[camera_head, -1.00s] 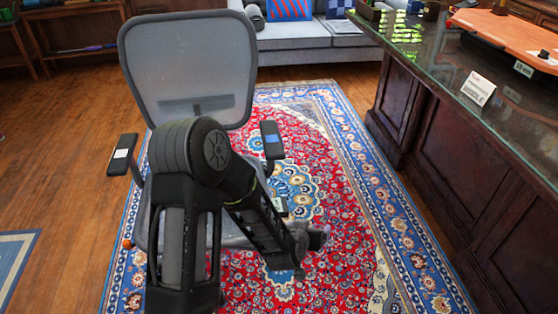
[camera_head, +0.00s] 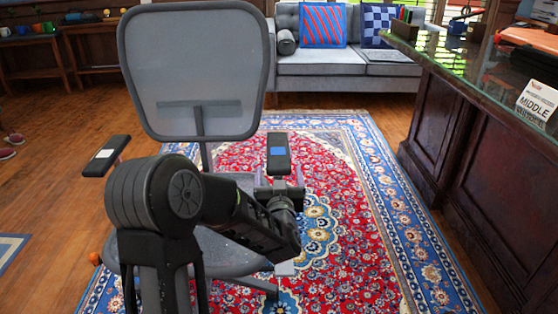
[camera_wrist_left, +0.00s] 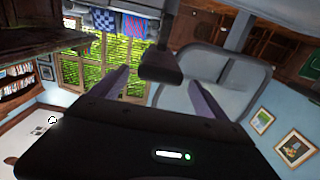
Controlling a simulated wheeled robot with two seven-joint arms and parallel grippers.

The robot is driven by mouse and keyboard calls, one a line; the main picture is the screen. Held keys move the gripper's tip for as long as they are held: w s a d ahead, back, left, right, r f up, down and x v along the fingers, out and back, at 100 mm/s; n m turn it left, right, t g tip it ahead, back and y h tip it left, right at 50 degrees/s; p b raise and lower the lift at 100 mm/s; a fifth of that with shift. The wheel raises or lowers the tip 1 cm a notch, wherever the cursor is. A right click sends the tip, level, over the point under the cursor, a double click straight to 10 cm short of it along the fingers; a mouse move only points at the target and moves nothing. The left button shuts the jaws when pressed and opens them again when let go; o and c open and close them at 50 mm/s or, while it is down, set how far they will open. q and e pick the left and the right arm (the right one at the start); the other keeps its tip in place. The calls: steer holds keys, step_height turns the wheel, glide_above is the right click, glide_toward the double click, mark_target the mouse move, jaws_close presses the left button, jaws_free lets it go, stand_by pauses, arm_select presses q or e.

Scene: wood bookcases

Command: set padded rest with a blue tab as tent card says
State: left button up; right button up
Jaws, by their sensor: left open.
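The padded rest with a blue tab (camera_head: 278,155) is the right-hand armrest of a grey mesh office chair (camera_head: 190,70). Its dark pad is level, and its post is largely hidden by my arm. My left gripper (camera_head: 279,175) is open just below the pad, with a finger toward each side. In the left wrist view, the dark end of the rest (camera_wrist_left: 160,65) shows between and beyond the open fingers (camera_wrist_left: 161,92); I cannot tell if they touch it. The tent card (camera_head: 538,102) on the glass counter reads "MIDDLE"; its smaller print is unclear.
The other armrest, with a white tab (camera_head: 106,154), is at the chair's left. The glass-topped wooden counter (camera_head: 470,75) runs along the right. A grey sofa (camera_head: 345,65) stands behind. Patterned rug (camera_head: 350,230) lies open between chair and counter.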

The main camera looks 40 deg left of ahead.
mark_target(278, 157)
arm_select(q)
steer(key=shift+w, duration=0.1)
steer(key=b+x, duration=0.2)
steer(key=x, duration=0.4)
steer(key=shift+w+a+f, duration=0.1)
steer(key=shift+a+f, duration=0.05)
steer(key=shift+f, duration=0.05)
steer(key=shift+w+a+r+b, duration=0.1)
steer(key=shift+w+a+b, duration=0.25)
steer(key=shift+w, duration=0.2)
jaws_close()
stand_by(0.3)
